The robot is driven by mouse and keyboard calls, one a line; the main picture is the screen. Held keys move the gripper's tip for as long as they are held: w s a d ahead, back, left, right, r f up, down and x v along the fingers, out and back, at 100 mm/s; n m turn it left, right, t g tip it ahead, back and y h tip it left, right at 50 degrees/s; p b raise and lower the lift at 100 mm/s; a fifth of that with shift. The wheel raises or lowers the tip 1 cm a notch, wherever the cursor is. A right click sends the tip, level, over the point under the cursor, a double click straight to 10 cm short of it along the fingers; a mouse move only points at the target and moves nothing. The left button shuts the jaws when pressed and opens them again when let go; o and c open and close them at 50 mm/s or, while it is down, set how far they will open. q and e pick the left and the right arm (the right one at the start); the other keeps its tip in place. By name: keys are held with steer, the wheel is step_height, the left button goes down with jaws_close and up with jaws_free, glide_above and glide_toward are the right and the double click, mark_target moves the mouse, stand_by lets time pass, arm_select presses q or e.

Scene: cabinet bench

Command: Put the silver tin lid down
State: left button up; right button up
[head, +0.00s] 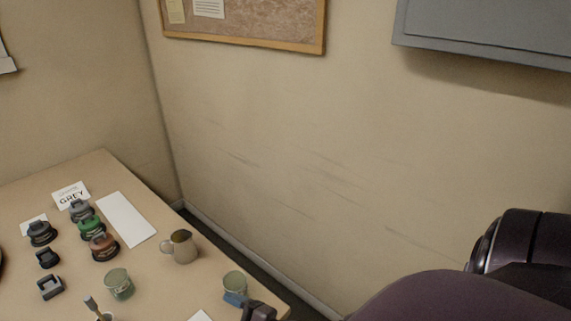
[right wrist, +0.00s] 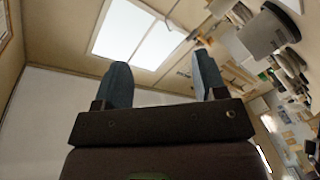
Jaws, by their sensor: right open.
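I cannot make out a silver tin lid in either view. My right gripper (right wrist: 165,85) is open in the right wrist view, its two blue-grey fingers apart with nothing between them. In the head view a blue fingertip and dark gripper part (head: 245,304), apparently of the same gripper, show at the bottom edge. They overlap the front of a greenish cup (head: 235,282); I cannot tell whether they touch it. My left gripper is not identifiable in view.
The table (head: 75,275) holds several dark-based items, including grey (head: 80,210), green (head: 90,228) and copper-brown (head: 103,246) ones. A "GREY" card (head: 71,195), a white sheet (head: 126,219), a mug (head: 180,246) and a green glass (head: 118,284) stand or lie nearby.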

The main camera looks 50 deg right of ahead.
steer(key=s+d+f+m+g+h, duration=0.4)
steer(key=s+d+f+m, duration=0.3)
steer(key=s+f+m, duration=0.3)
steer(key=shift+s+m+g+h, duration=0.4)
steer(key=shift+s+m+g, duration=0.25)
steer(key=shift+g, duration=0.25)
